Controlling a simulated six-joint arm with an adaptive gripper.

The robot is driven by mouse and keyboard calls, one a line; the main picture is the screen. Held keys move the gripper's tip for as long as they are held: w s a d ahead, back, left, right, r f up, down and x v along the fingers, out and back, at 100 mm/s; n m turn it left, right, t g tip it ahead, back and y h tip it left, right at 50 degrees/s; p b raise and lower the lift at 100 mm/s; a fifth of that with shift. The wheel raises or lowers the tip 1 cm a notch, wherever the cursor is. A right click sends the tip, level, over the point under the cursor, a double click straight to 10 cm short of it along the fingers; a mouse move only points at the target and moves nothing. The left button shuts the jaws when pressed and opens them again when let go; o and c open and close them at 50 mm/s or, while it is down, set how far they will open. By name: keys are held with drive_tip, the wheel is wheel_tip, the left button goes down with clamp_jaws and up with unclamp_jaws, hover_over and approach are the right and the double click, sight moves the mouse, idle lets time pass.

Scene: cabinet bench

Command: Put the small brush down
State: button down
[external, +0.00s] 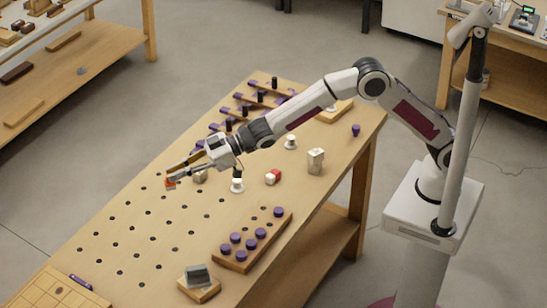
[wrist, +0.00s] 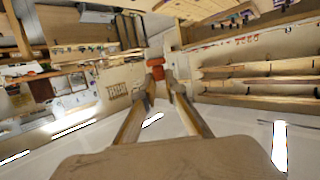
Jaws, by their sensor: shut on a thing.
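My gripper (external: 176,174) reaches out over the left part of the table, its fingers pointing left and lying roughly level. It is shut on a small orange-red thing, which I take to be the small brush (external: 170,184). In the wrist view the brush (wrist: 155,69) shows as a red-orange piece at the fingertips of my gripper (wrist: 157,88). Its bristles and handle cannot be told apart. It looks held above the table, but its exact height is unclear.
The wooden table (external: 140,235) has rows of dark holes, with free room around them. A grey block (external: 201,177), a white piece (external: 237,186) and a red-and-white cube (external: 273,177) stand nearby. A peg block (external: 235,258) and a small stand (external: 200,293) are at the front.

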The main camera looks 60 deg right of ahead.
drive_tip(key=s+d+f+m+t+h, duration=0.1)
drive_tip(key=s+d+f+m+h, duration=0.25)
drive_tip(key=d, duration=0.55)
drive_tip(key=s+d+f+m+t+h, duration=0.1)
drive_tip(key=d+f+m+t+h, duration=0.15)
drive_tip(key=d+m+h, duration=0.4)
drive_tip(key=s+d+f+m+t+h, duration=0.1)
drive_tip(key=s+d+f+m+h, duration=0.25)
drive_tip(key=d, duration=0.65)
drive_tip(key=s+d+f+m+g+h, duration=0.2)
drive_tip(key=s+d+h, duration=0.2)
drive_tip(key=s+d, duration=0.2)
drive_tip(key=s+d+f+m+g+h, duration=0.2)
drive_tip(key=s+d+m+h, duration=0.1)
drive_tip(key=s+d, duration=0.4)
drive_tip(key=shift+d+f+h, duration=0.35)
drive_tip(key=shift+d+h, duration=0.1)
drive_tip(key=shift+d, duration=0.1)
drive_tip(key=shift+f, duration=0.1)
drive_tip(key=shift+f, duration=2.85)
drive_tip(key=shift+f, duration=2.05)
